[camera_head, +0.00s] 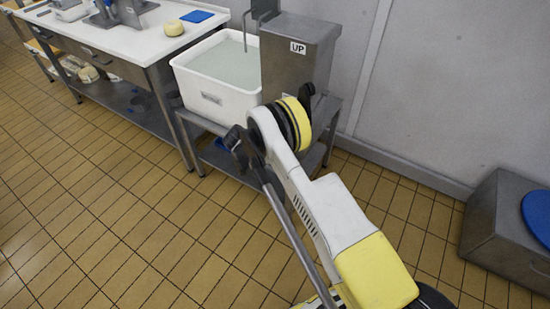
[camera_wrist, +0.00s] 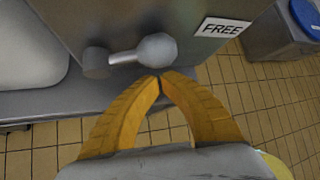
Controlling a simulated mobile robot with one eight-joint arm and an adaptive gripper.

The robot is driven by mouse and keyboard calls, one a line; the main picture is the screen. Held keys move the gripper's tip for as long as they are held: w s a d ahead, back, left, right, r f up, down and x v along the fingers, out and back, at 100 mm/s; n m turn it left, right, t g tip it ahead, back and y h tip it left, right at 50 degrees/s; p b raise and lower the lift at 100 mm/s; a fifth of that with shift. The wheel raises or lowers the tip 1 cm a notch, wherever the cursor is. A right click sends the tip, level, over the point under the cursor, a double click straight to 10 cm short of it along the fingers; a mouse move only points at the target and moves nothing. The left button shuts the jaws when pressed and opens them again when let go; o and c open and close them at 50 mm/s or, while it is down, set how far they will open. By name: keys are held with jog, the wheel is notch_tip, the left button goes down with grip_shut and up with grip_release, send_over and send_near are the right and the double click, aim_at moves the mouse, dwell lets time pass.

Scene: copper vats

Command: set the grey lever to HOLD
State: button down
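The grey lever (camera_wrist: 124,56) shows in the wrist view on the face of a grey metal housing (camera_wrist: 120,20). Its round pivot is at the left, and its arm runs to the right to a ball knob (camera_wrist: 157,49). It points toward a white FREE label (camera_wrist: 222,27). No HOLD label shows. My gripper (camera_wrist: 160,76) has its two yellow fingers brought together at the tips, just below the knob, with nothing seen between them. Whether the tips touch the knob is unclear. In the head view I cannot make out the lever.
In the head view the grey housing (camera_head: 298,60) bears an UP label (camera_head: 298,47). A white tub of pale liquid (camera_head: 215,98) stands left of it. A white-topped table (camera_head: 125,42) is further left. A grey bin with a blue lid (camera_head: 538,215) is at right. Tiled floor is open at left.

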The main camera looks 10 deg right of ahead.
jog(key=shift+w+a+r, duration=0.1)
jog(key=shift+w+r, duration=0.2)
jog(key=shift+r, duration=0.6)
